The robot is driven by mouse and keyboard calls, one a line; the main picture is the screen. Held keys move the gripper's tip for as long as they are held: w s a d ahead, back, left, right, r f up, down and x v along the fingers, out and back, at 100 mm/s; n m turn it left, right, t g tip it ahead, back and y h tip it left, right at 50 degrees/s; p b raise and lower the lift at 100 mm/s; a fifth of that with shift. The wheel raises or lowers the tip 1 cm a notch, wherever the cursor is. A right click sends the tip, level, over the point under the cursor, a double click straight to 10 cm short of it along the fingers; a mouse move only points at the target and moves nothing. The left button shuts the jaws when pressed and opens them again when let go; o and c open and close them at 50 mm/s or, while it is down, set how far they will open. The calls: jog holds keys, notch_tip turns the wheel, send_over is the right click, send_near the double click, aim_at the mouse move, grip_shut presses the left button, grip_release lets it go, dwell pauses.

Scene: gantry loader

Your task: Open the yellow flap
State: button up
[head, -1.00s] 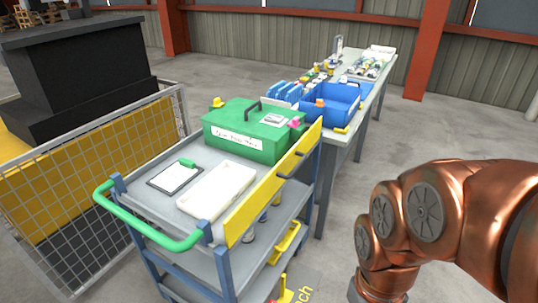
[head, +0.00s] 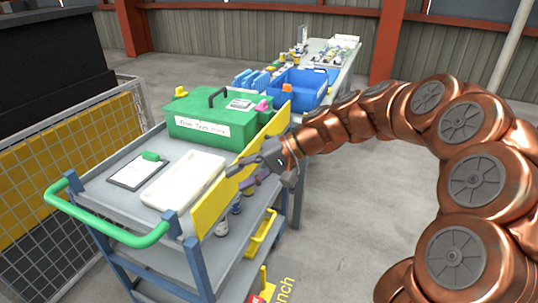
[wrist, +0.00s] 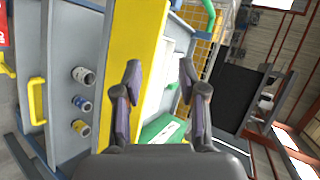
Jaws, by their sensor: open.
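The yellow flap (head: 215,207) is a long upright panel along the near side of the grey cart's top shelf. It stands up above the shelf edge. It also shows in the wrist view (wrist: 138,40). My gripper (head: 238,176) is open and empty at the flap's upper edge, near the middle of its length. In the wrist view my gripper (wrist: 160,68) has one finger over the flap's outer face and the other on the tray side, with the top edge between them. I cannot tell whether either finger touches it.
On the cart are a green box (head: 212,130), a white tray (head: 185,181) and a clipboard (head: 136,171). A green handle (head: 95,221) is at its near end. Small rolls (wrist: 82,102) stand on a lower shelf. A mesh fence (head: 70,160) is at left.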

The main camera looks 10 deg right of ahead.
jog(key=w+d+f+m+t+y+b, duration=0.1)
jog(key=w+d+f+m+t+b, duration=0.4)
jog(key=w+d, duration=1.25)
jog(key=shift+w+a+f+m+t+p, duration=0.15)
jog(key=shift+w+a+f+t+p, duration=0.4)
jog(key=shift+w+a, duration=0.35)
jog(key=shift+w+a+f+m+t+p, duration=0.2)
jog(key=shift+w+a+f+t+p, duration=0.15)
jog(key=shift+w+a+f, duration=0.6)
jog(key=shift+w+a+f+m+t+p, duration=0.15)
jog(key=shift+w+a+f+t+p, duration=0.35)
jog(key=shift+a, duration=0.7)
jog(key=shift+r, duration=0.15)
grip_shut()
